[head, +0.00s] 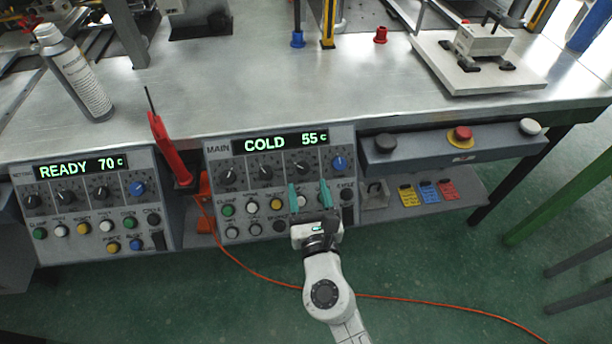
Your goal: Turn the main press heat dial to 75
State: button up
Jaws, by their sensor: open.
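The main press panel (212,187) is at the middle of the head view, and its display (280,143) reads COLD 55 c. A row of dials runs below the display: black dials, including one (303,168) right of centre, and a blue dial (339,163) at the right end. The dial labels are too small to read, so I cannot tell which dial is heat. My gripper (309,190) is in front of the panel with its teal fingers apart and nothing seen between them. The fingertips lie just below the right-hand dials and hide some of the buttons there.
A second panel (70,195) at the left reads READY 70 c. A red tool (168,150) stands between the panels. A switch bar with a red button (460,136) is to the right. An orange cable (420,301) crosses the green floor. A spray can (75,75) stands on the table.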

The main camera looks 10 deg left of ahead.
aim_at(304, 170)
jog(key=shift+x, duration=2.25)
jog(key=c, duration=1.1)
